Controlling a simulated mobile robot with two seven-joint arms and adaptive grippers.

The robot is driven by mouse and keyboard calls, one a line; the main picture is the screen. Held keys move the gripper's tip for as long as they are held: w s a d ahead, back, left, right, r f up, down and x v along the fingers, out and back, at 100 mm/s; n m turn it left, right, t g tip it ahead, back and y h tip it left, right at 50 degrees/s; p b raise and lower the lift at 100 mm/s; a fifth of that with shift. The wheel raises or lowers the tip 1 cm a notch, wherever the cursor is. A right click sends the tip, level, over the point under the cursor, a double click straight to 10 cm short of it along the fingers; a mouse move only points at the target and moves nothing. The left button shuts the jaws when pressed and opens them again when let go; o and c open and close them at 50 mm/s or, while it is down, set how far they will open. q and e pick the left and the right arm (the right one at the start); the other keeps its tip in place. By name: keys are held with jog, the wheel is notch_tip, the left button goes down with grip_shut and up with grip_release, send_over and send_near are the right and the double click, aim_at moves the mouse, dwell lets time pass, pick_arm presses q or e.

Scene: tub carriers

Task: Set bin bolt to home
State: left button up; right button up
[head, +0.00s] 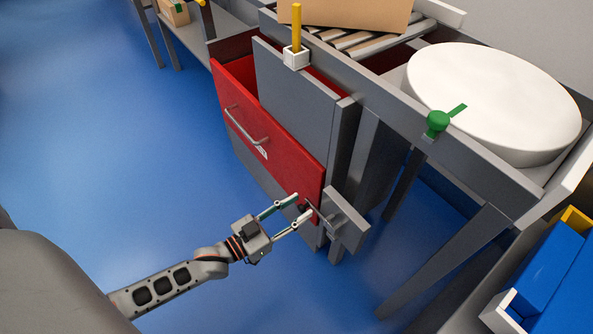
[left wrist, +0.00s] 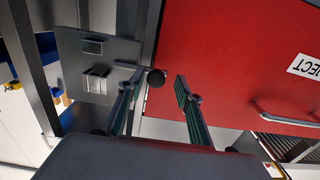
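The red bin (head: 265,125) has a metal handle (head: 246,126) and stands with its top open in a grey frame. It fills the right of the left wrist view (left wrist: 235,50). The bolt shows as a dark round knob (left wrist: 156,77) on a grey rod, beside a grey plate (left wrist: 97,65) with small blocks; the plate is also in the head view (head: 346,220). My left gripper (head: 303,206) is open at the bin's lower right corner. In the left wrist view its fingertips (left wrist: 156,86) are apart, with the knob between them, nearer the left finger. Contact cannot be told. My right gripper is not in view.
A grey bench (head: 475,190) carries a large white round tub (head: 493,95) and a green knob (head: 438,122). A yellow handle (head: 296,27) stands in a white block above the bin. A blue bin (head: 550,270) is at lower right. The blue floor at left is clear.

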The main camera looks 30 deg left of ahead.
pick_arm(q)
jog(key=shift+s, duration=0.15)
jog(key=v, duration=1.1)
jog(key=shift+s, duration=0.35)
jog(key=shift+a+r, duration=0.1)
